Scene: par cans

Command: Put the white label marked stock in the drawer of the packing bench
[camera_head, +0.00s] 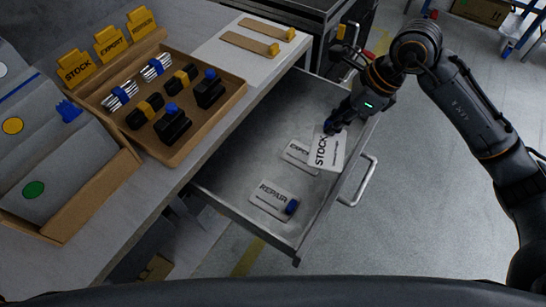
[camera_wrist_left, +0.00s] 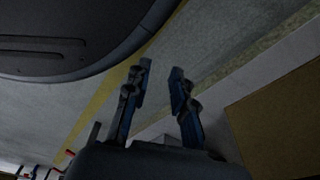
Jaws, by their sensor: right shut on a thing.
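The white label marked STOCK (camera_head: 326,150) is in my right gripper (camera_head: 333,126), which is shut on its upper edge. The label is over or in the open drawer (camera_head: 238,167) of the packing bench (camera_head: 125,205), partly covering a white EXPORT label (camera_head: 297,153). I cannot tell whether it touches the drawer floor. A white REPAIR label (camera_head: 272,195) lies in the front of the drawer with a small blue piece at its edge. My left gripper (camera_wrist_left: 159,82) shows in the left wrist view, open and empty, with its fingers apart.
On the bench, a brown tray (camera_head: 215,118) holds several black, yellow and blue parts. Yellow STOCK, EXPORT and REPAIR signs (camera_head: 109,42) stand behind it. A cardboard box (camera_head: 92,205) is at left. The drawer's handle (camera_head: 362,183) sticks out at right. Much of the drawer is bare.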

